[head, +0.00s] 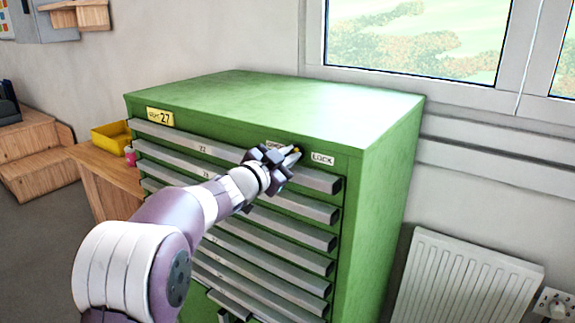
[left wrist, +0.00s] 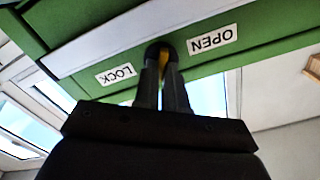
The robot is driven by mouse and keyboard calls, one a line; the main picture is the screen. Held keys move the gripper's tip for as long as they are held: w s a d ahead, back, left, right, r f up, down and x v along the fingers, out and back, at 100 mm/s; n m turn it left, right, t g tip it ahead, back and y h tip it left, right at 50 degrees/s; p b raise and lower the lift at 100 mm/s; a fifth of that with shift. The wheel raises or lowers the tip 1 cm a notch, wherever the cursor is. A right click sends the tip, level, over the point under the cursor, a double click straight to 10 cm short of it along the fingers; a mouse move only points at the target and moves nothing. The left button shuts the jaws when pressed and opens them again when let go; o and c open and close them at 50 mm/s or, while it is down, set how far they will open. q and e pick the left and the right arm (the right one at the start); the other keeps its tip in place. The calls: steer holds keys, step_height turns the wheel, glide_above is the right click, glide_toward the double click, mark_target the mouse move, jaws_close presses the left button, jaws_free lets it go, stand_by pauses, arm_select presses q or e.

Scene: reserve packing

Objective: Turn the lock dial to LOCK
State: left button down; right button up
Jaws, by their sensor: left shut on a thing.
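The green cabinet (head: 380,150) has a LOCK label (head: 322,158) at the right of its top front rail. The OPEN label (head: 276,145) is left of it, partly hidden behind my left gripper (head: 285,160). In the left wrist view the LOCK label (left wrist: 115,74) and the OPEN label (left wrist: 212,39) stand on either side of the lock dial (left wrist: 157,47), a dark round part with a yellow piece. My left gripper (left wrist: 163,72) is shut on the dial, which its fingers mostly hide. The dial's exact pointing cannot be told. My right gripper is not seen.
Several grey drawer fronts (head: 305,232) stick out below the dial. A yellow bin (head: 112,136) and a pink item stand on a wooden surface at the left. A white radiator (head: 460,283) is on the wall at the right, below the window.

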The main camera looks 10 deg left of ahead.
arm_select(q)
steer(key=shift+f+m+b, duration=0.4)
steer(key=shift+m+b, duration=0.25)
steer(key=shift+m, duration=0.55)
steer(key=c, duration=1.3)
jaws_free()
steer(key=shift+o, duration=0.5)
steer(key=shift+r, duration=0.2)
steer(key=shift+s, duration=0.1)
steer(key=b+v, duration=0.2)
steer(key=v, duration=1)
steer(key=shift+s, duration=0.25)
steer(key=shift+a, duration=0.15)
